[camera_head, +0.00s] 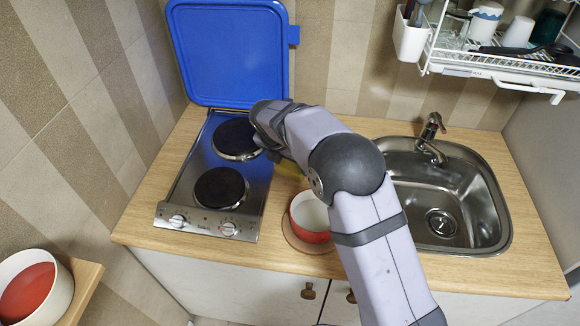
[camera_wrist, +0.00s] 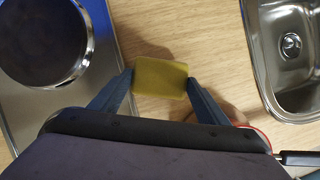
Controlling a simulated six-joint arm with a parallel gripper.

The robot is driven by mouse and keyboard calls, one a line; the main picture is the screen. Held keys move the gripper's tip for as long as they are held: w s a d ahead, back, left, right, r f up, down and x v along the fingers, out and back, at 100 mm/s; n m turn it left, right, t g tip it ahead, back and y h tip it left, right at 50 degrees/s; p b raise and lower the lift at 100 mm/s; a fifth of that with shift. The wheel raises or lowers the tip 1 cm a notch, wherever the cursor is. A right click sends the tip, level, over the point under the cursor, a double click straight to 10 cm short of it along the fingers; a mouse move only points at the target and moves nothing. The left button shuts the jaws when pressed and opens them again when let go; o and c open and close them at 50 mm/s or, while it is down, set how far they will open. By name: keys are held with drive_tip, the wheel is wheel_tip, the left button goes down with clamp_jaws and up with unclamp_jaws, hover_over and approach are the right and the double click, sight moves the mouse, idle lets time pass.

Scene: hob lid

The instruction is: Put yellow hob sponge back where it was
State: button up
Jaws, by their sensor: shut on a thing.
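The yellow sponge (camera_wrist: 160,77) is between the two fingers of my gripper (camera_wrist: 160,84) in the wrist view, and the gripper is shut on it. Wooden worktop shows around the sponge; I cannot tell whether it touches the worktop. In the head view my arm hides the gripper and nearly all of the sponge, leaving a small yellow patch (camera_head: 289,166) beside the hob. The hob (camera_head: 247,197) has two dark plates, and its blue lid (camera_head: 230,55) stands open against the back wall.
A red and white bowl (camera_head: 311,222) stands on a round mat right of the hob. The steel sink (camera_head: 478,205) with its tap (camera_head: 431,137) is further right. A dish rack (camera_head: 500,66) hangs above. Another bowl (camera_head: 36,287) sits at the lower left.

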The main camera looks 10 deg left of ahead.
drive_tip(key=shift+f, duration=1.15)
drive_tip(key=shift+f, duration=0.15)
drive_tip(key=o, duration=1)
drive_tip(key=b+v, duration=0.2)
drive_tip(key=v, duration=1)
drive_tip(key=shift+b, duration=0.4)
